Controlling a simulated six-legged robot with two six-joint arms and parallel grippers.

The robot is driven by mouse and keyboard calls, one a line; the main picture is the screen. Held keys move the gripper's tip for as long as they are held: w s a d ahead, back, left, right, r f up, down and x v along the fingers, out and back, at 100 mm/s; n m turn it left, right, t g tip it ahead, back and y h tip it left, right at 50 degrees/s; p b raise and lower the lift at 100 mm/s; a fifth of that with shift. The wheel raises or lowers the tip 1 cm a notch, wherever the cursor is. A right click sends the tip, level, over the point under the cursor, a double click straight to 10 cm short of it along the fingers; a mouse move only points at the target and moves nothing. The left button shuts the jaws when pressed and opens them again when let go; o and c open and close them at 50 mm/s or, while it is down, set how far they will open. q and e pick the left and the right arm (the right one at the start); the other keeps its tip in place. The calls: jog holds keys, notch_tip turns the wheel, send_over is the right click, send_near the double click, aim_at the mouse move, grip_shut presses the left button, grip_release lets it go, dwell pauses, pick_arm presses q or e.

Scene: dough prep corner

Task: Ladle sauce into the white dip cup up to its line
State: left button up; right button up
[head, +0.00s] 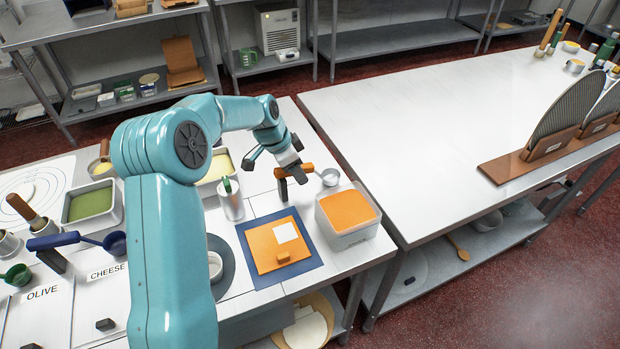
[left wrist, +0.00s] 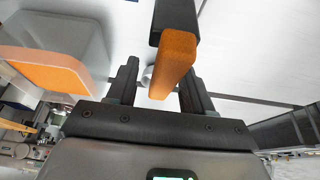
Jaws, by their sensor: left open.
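A ladle with an orange handle (head: 307,168) and a small metal bowl (head: 330,177) rests on a dark stand (head: 283,190) behind the sauce tub. My left gripper (head: 272,161) is open at the handle's near end. In the left wrist view the orange handle (left wrist: 176,62) lies between the spread fingers (left wrist: 158,88); contact is not clear. The square tub of orange sauce (head: 347,210) stands right of the stand, and its sauce surface (left wrist: 42,70) shows at left in the wrist view. A white cup (head: 215,266) on a dark round mat is partly hidden by my arm; its line is not visible.
A blue mat (head: 311,262) with an orange board lies in front of the ladle. A metal canister (head: 231,203) stands left of the stand. A green-filled tray (head: 90,204) and a blue scoop (head: 114,243) are at left. The right-hand table (head: 410,130) has wide clear space.

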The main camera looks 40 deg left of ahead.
pick_arm(q)
jog(key=shift+a+f, duration=0.1)
jog(key=shift+a, duration=0.2)
jog(key=shift+d, duration=0.15)
grip_shut()
jog(key=shift+r, duration=0.25)
notch_tip(320, 180, up, 2)
jog(key=shift+p, duration=0.75)
jog(key=shift+r+p, duration=0.45)
jog(key=shift+r, duration=0.35)
